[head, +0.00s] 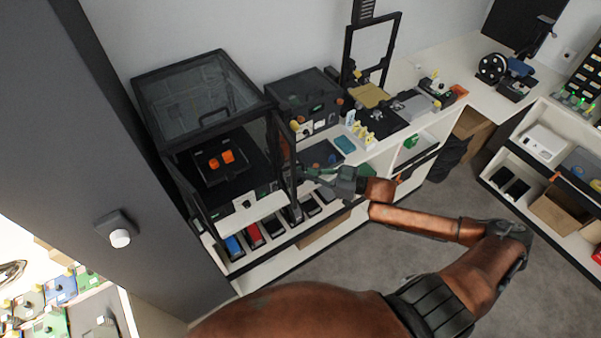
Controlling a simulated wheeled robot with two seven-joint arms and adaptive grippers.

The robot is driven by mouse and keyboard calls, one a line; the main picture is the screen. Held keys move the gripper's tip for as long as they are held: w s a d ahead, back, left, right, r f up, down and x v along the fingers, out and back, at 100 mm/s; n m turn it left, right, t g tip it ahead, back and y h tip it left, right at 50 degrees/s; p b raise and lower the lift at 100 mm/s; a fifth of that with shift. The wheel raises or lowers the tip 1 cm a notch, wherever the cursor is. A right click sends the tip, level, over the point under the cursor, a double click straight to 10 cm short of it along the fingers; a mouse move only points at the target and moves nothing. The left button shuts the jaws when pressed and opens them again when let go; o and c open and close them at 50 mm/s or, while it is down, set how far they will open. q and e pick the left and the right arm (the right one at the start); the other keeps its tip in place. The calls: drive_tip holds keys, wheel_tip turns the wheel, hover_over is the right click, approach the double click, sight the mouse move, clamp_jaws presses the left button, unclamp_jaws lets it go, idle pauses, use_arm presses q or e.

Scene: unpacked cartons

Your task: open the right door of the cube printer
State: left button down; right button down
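The cube printer (185,92) is a black-framed box with clear panels at the left end of the white bench. Two orange parts lie on the dark plate inside it. The right door (287,150) is a narrow dark-framed clear panel at the printer's front right corner. It is seen nearly edge-on and looks swung outward from the front. My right gripper (307,174) is just right of the door's lower half, its fingertips close to the frame. I cannot tell whether they touch it, or how far they are apart. My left gripper is not in view.
A smaller dark printer (304,97) stands on the bench to the right, with an upright open-frame machine (371,55) beyond it. Coloured cartridges (233,246) fill the shelf below. A grey column (130,170) stands close at left. Grey floor (400,270) is open in front.

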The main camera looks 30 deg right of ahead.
drive_tip(key=shift+f, duration=0.2)
drive_tip(key=c, duration=2.4)
unclamp_jaws()
drive_tip(key=shift+s+d, duration=0.1)
drive_tip(key=shift+s, duration=0.05)
drive_tip(key=shift+r, duration=0.15)
drive_tip(key=v, duration=1.2)
